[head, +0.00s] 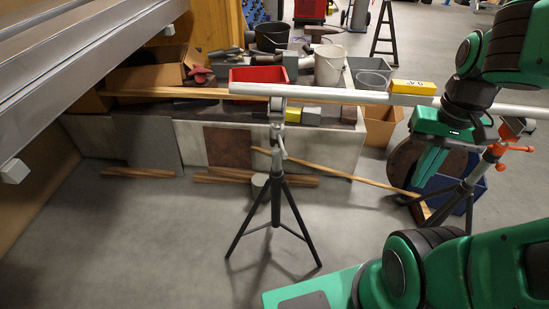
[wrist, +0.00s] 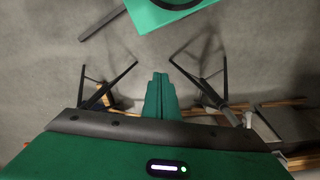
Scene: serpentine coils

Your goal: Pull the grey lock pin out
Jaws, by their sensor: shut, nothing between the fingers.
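I cannot pick out the grey lock pin for certain in either view. A silver pipe (head: 330,96) runs level across the head view, over a black tripod stand (head: 276,190) with a grey clamp head (head: 277,108). A second tripod stand (head: 470,190) with orange handles is at the right, partly behind my arm. My gripper (head: 428,168) points down in front of the pipe's right part, its green fingers together and empty.
A low bench (head: 345,135) behind the pipe carries a red bin (head: 258,75), buckets and blocks. A yellow block (head: 413,87) shows just above the pipe. Large metal rails (head: 80,60) fill the upper left.

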